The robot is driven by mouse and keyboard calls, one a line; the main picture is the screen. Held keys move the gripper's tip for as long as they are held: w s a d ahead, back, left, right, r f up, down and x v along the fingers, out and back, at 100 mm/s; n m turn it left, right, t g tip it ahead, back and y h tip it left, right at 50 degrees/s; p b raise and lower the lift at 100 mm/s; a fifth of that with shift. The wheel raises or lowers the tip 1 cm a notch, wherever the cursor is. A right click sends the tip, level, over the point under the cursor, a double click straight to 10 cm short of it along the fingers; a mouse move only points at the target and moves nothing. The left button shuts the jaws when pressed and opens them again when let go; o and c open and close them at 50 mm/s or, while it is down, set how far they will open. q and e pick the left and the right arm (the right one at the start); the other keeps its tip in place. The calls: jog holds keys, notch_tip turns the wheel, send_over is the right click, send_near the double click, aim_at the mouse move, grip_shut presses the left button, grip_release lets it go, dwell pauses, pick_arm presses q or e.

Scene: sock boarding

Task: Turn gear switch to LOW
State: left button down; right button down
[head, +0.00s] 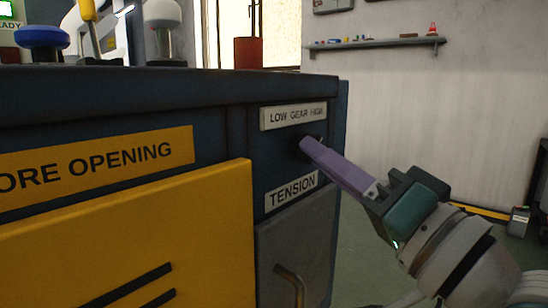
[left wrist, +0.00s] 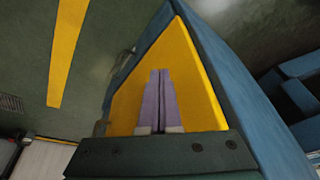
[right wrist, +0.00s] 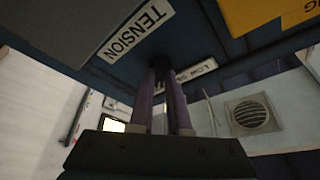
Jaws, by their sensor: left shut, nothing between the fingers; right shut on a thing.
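The gear switch is on the dark blue machine panel, under the white "LOW GEAR HIGH" label (head: 293,115). My right gripper (head: 308,145) is at the switch with its purple fingers shut on it. The fingers hide most of the switch, so its setting cannot be read. In the right wrist view the fingertips (right wrist: 160,72) meet a dark part on the panel, and part of the label (right wrist: 200,72) shows beside them. My left gripper (left wrist: 159,72) shows in the left wrist view, shut and empty, in front of a yellow panel.
The "TENSION" label (head: 292,191) sits just below the switch. A grey door (head: 300,235) with a bent handle (head: 291,283) is under it. A large yellow panel (head: 130,240) covers the machine's left front. Open floor lies to the right.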

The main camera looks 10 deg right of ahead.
jog(key=shift+f+n, duration=0.1)
jog(key=shift+n, duration=0.3)
jog(key=n+g+y, duration=0.2)
jog(key=n+y, duration=0.1)
jog(key=n, duration=0.5)
jog(key=n+g+y+b, duration=0.1)
jog(key=n+g+y, duration=0.1)
jog(key=n, duration=0.6)
jog(key=w+d+n+g+y+b, duration=0.1)
jog(key=n+g+y, duration=0.2)
jog(key=n, duration=0.5)
jog(key=shift+d+n+y, duration=0.1)
jog(key=shift+n+y, duration=0.2)
jog(key=shift+y, duration=0.3)
jog(key=shift+g, duration=0.3)
jog(key=c, duration=0.9)
grip_release()
jog(key=p+v, duration=0.1)
jog(key=v, duration=0.9)
jog(key=shift+p, duration=0.35)
